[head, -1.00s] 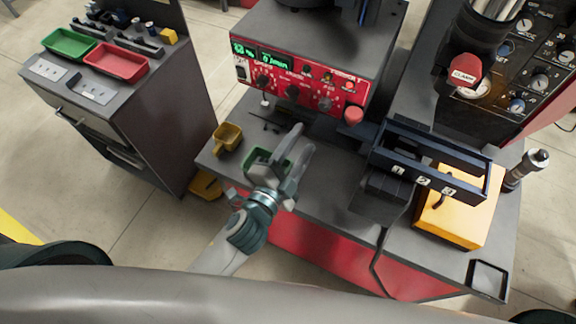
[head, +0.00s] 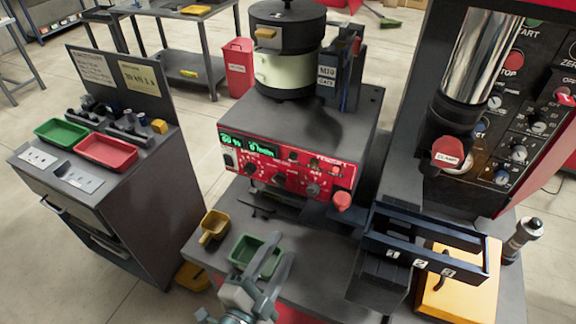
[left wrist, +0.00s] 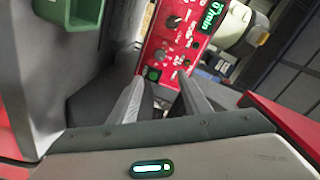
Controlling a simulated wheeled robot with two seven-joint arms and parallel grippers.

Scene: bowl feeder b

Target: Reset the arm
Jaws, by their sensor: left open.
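My left gripper (head: 270,268) is at the bottom middle of the head view, over the front part of the workbench, its fingers apart with nothing between them. In the left wrist view its two fingers (left wrist: 165,92) also stand apart and empty. A small green tray (head: 243,254) is just beside and behind the fingers in the head view, partly covered by them; part of it shows at the upper left of the left wrist view (left wrist: 85,12). The red feeder control panel (head: 290,165) lies beyond the fingers. My right gripper is not in view.
A black bowl feeder (head: 288,45) stands on the control box. A yellow scoop-like container (head: 213,226) is left of the green tray. A slotted dark rack (head: 425,245) and a yellow block (head: 455,295) stand at the right. A cart with a red tray (head: 106,151) is at the left.

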